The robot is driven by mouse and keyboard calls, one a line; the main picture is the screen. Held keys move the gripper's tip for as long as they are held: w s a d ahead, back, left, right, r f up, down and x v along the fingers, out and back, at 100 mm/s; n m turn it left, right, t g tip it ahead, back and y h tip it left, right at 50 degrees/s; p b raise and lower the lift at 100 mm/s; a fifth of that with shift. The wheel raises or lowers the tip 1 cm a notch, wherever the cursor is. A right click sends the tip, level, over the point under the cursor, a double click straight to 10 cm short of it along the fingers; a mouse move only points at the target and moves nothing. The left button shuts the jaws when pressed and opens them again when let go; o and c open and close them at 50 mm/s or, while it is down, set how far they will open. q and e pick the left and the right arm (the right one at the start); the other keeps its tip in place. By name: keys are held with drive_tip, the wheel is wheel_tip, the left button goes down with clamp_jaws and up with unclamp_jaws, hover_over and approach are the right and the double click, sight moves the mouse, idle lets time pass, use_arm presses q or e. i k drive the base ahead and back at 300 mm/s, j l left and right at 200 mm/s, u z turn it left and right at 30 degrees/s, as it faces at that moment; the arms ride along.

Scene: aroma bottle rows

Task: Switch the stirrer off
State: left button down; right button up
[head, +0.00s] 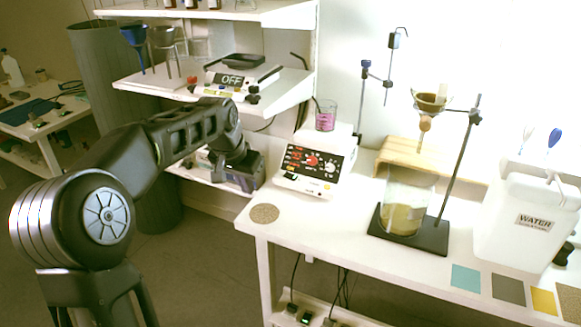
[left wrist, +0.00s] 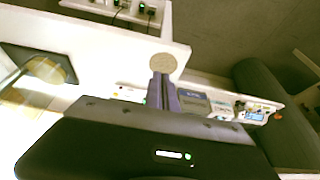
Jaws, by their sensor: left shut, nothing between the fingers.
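The stirrer (head: 315,168) is a white box on the left part of the bench in the head view. The switch's position is too small to tell. My right gripper is in neither view.
A round cork mat (head: 264,213) lies at the bench's left front corner. A white water canister (head: 525,215) stands right. A device reading OFF (head: 230,80) sits on the shelf.

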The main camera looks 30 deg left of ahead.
sight(288, 176)
drive_tip(key=i, duration=0.9)
